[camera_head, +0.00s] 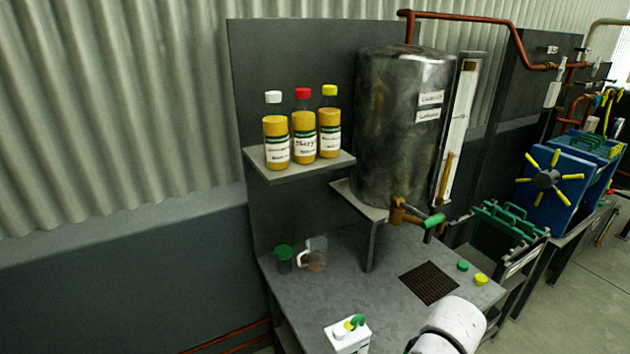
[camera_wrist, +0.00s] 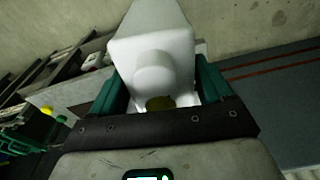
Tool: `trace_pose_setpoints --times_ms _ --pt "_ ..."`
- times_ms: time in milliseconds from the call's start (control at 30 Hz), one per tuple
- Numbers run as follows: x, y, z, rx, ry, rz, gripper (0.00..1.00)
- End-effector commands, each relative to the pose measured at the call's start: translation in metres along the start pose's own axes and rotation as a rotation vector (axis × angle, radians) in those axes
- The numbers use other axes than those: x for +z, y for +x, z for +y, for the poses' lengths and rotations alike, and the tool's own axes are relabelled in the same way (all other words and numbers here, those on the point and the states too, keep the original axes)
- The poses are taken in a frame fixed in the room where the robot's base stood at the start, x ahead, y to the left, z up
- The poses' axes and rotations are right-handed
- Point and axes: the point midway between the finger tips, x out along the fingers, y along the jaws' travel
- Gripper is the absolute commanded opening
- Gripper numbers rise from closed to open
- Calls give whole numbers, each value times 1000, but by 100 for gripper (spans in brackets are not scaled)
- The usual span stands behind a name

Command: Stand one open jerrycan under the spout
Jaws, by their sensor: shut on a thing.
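My gripper (camera_wrist: 160,88) is shut on a white jerrycan (camera_wrist: 151,55), with a green finger on each side of it. A round white knob and a dark yellow disc show on the jerrycan's near side. In the head view, a white container (camera_head: 349,343) with a white knob and green and yellow parts on top is cut by the bottom edge. I cannot tell whether it is the held jerrycan. The brass spout (camera_head: 399,213), with a green lever (camera_head: 433,221), sticks out low from the steel tank (camera_head: 400,120). A dark grate (camera_head: 429,283) lies in the bench below, with nothing standing on it.
A green cap (camera_head: 463,265) and a yellow cap (camera_head: 481,280) lie right of the grate. A green cup (camera_head: 284,259) and a clear jug (camera_head: 314,255) stand at the bench's back left. Three oil bottles (camera_head: 304,134) stand on a shelf. Bare bench lies left of the grate.

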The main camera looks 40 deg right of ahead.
Motion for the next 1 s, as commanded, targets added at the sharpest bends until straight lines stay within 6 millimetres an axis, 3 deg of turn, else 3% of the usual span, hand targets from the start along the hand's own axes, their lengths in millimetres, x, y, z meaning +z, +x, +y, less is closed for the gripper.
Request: trace_pose_setpoints --times_ms 100,500,767,1000 --pt "-12 12 -39 -8 -64 1 0" --pt "-45 45 -141 -27 -213 2 0" --pt "-62 62 -193 -38 -291 1 0" --pt "-71 71 -218 -40 -330 0 0"
